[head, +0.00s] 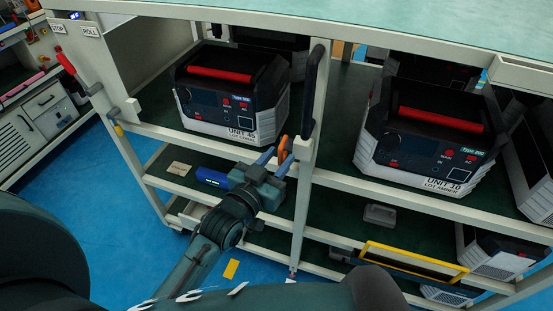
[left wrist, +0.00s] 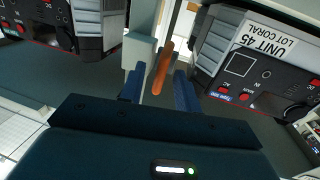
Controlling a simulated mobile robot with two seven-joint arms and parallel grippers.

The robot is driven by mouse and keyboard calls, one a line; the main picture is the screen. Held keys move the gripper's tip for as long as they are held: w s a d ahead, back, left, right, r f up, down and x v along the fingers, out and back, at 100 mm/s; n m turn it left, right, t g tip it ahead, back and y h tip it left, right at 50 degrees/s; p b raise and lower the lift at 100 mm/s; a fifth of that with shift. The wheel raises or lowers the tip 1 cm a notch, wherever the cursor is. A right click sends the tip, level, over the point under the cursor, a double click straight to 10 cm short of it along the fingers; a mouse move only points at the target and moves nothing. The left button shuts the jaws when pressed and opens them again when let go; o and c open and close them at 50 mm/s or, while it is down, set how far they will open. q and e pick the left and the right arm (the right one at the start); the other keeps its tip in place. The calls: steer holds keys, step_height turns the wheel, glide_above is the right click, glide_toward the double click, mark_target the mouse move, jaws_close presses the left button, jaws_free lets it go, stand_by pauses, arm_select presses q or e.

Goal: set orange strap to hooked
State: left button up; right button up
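The orange strap (head: 285,149) is a short orange piece at the front of the shelf post, to the right of UNIT 45. In the left wrist view the orange strap (left wrist: 162,68) stands upright, slightly tilted, between the fingers. My left gripper (head: 277,161) is at the strap, its blue fingers on either side of it. In the left wrist view my left gripper (left wrist: 159,90) is open, with gaps between the fingers and the strap. Whether the strap is hooked cannot be told. My right gripper does not show.
UNIT 45 (head: 231,95) stands left of the post (head: 310,140) and UNIT 10 (head: 425,135) right of it. A black elongated handle (head: 315,88) is on the post. A blue item (head: 211,177) and a grey box (head: 380,214) lie on the lower shelf.

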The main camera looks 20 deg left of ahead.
arm_select(q)
steer(key=shift+c, duration=0.4)
jaws_close()
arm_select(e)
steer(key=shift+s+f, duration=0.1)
